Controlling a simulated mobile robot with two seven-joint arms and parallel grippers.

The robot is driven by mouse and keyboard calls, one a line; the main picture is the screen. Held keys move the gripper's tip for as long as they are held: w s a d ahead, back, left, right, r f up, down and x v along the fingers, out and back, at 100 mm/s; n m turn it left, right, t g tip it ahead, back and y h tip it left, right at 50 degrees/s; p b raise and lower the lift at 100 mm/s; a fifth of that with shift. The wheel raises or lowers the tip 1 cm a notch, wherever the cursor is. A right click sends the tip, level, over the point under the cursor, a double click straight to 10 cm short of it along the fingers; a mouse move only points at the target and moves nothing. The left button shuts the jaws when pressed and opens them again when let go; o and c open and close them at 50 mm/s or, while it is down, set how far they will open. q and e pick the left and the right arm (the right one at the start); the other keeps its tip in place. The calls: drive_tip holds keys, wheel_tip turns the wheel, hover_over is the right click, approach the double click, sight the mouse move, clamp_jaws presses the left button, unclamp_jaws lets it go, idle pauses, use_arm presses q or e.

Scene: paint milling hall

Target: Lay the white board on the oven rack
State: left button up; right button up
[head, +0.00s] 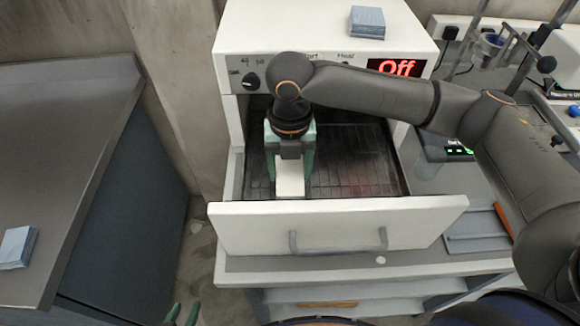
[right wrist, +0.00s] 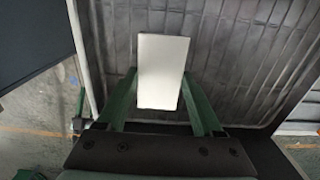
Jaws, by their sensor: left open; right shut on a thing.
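The white board (head: 290,180) is a small flat rectangle held between the green fingers of my right gripper (head: 290,170). In the right wrist view the board (right wrist: 161,62) sticks out beyond the fingertips, with the dark oven rack (right wrist: 235,70) behind and below it. In the head view the rack (head: 350,165) lies inside the pulled-out oven drawer, and the board is over its left front part. I cannot tell whether the board touches the rack. My left gripper (head: 183,314) is open and empty at the bottom edge; only its green fingertips show.
The white drawer front (head: 340,222) with its handle borders the rack. The oven (head: 290,25) display reads Off, and a blue-grey stack (head: 367,22) lies on top. A grey bench (head: 60,130) with another stack (head: 17,247) stands left. Lab stands (head: 490,42) are at right.

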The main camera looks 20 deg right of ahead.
sight(290, 174)
drive_tip(key=shift+f, duration=0.1)
drive_tip(key=o, duration=1.4)
drive_tip(key=shift+c, duration=0.2)
wheel_tip(290, 174, up, 12)
